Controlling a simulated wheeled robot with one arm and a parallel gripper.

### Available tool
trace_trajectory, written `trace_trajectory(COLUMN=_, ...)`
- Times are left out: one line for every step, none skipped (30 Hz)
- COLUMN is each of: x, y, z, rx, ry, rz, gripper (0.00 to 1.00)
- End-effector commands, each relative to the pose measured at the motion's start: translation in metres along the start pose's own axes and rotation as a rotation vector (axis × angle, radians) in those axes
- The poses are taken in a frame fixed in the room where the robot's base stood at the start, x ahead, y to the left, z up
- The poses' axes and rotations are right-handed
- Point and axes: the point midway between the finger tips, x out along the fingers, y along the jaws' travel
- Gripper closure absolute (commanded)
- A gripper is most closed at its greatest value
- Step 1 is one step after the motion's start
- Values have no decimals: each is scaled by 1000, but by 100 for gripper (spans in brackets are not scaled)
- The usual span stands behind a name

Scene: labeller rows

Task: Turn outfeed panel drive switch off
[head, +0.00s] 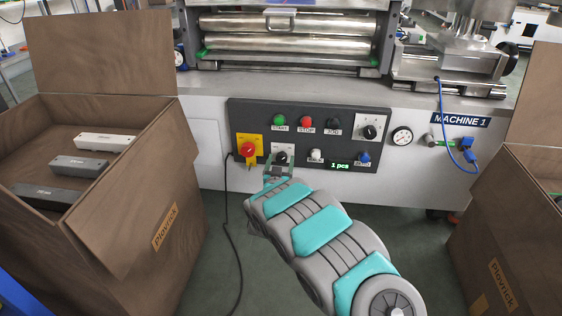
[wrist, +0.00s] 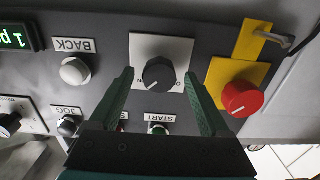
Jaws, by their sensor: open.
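A dark control panel (head: 310,135) is set in the white front of the machine. A black rotary switch (wrist: 159,74) on a light square plate sits in the middle of the wrist view. It also shows in the head view (head: 281,158), low on the panel, partly covered by my gripper. Its pale pointer mark slants toward the lower left in the wrist view. My gripper (wrist: 159,78) is open, with one finger on each side of the knob and a gap to both. Contact with the panel cannot be told.
A red emergency stop (wrist: 242,98) on a yellow plate is close beside one finger. START (head: 279,120), STOP (head: 306,122) and BACK (wrist: 75,71) buttons are near. A second black knob (head: 369,132) is at the panel's upper right. Brown boxes (head: 150,190) flank the floor space.

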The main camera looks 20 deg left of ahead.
Motion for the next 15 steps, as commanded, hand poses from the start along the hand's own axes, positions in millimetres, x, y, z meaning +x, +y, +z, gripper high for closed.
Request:
trace_trajectory(x=2, y=0, z=0, rx=0, ry=0, rz=0, gripper=19)
trace_trajectory(x=3, y=0, z=0, rx=0, ry=0, rz=0, gripper=19)
trace_trajectory(x=3, y=0, z=0, rx=0, ry=-1, rz=0, gripper=19)
trace_trajectory(x=3, y=0, z=0, rx=0, ry=-1, rz=0, gripper=19)
trace_trajectory(x=4, y=0, z=0, rx=-1, ry=-1, rz=0, gripper=19)
trace_trajectory(x=4, y=0, z=0, rx=-1, ry=-1, rz=0, gripper=19)
trace_trajectory(x=4, y=0, z=0, rx=-1, ry=0, rz=0, gripper=19)
trace_trajectory(x=3, y=0, z=0, rx=-1, ry=-1, rz=0, gripper=19)
trace_trajectory(x=3, y=0, z=0, rx=-1, ry=0, rz=0, gripper=19)
trace_trajectory(x=3, y=0, z=0, rx=-1, ry=0, rz=0, gripper=19)
trace_trajectory(x=3, y=0, z=0, rx=-1, ry=0, rz=0, gripper=21)
trace_trajectory(x=3, y=0, z=0, rx=0, ry=0, rz=0, gripper=26)
trace_trajectory(x=3, y=0, z=0, rx=-1, ry=0, rz=0, gripper=29)
trace_trajectory(x=3, y=0, z=0, rx=0, ry=0, rz=0, gripper=33)
trace_trajectory(x=3, y=0, z=0, rx=0, ry=0, rz=0, gripper=37)
